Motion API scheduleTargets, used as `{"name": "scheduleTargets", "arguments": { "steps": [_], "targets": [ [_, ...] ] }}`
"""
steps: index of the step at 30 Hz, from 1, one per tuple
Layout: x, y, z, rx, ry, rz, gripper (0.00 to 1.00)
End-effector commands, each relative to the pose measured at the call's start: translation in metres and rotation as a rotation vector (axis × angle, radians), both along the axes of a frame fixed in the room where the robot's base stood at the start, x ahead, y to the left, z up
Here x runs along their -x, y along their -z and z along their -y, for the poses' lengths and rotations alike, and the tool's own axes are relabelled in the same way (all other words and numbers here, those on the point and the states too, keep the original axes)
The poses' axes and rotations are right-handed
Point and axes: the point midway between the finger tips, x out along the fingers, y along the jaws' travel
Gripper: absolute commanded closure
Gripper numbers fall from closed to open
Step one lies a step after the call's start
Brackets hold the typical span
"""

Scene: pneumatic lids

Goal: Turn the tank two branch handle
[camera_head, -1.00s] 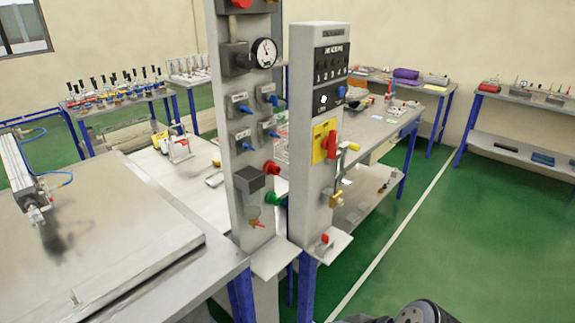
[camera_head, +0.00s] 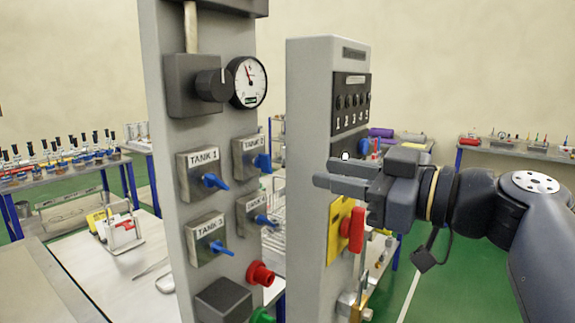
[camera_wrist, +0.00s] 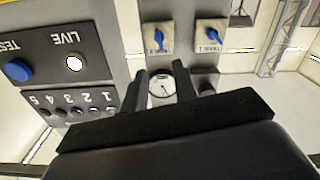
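The tank two branch handle (camera_head: 262,162) is a small blue lever on a grey block labelled TANK 2 (camera_head: 247,146), at the upper right of the set of tank valves on the left panel. In the wrist view, upside down, a blue handle that appears to be the same one (camera_wrist: 158,38) lies beyond my fingertips. My gripper (camera_head: 327,173) points left towards that panel, in front of the right panel, clear of the handle. Its two fingers are apart and empty; in the wrist view (camera_wrist: 163,82) the gauge shows between them.
The TANK 1 (camera_head: 214,181), TANK 3 (camera_head: 220,248) and TANK 4 (camera_head: 265,220) handles are close by. A gauge (camera_head: 248,82) and black knob (camera_head: 213,85) sit above. The right panel (camera_head: 308,130) stands near my gripper, with a red handle (camera_head: 356,230) on a yellow plate.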

Motion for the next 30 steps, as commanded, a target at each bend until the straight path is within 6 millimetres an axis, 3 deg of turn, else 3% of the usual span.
{"name": "scheduleTargets", "arguments": {
  "steps": [18, 30],
  "targets": [
    [-0.04, -0.001, -0.069, 0.001, -0.003, -0.008, 0.73],
    [-0.051, 0.001, -0.087, 0.001, 0.002, -0.006, 0.73]
  ]
}}
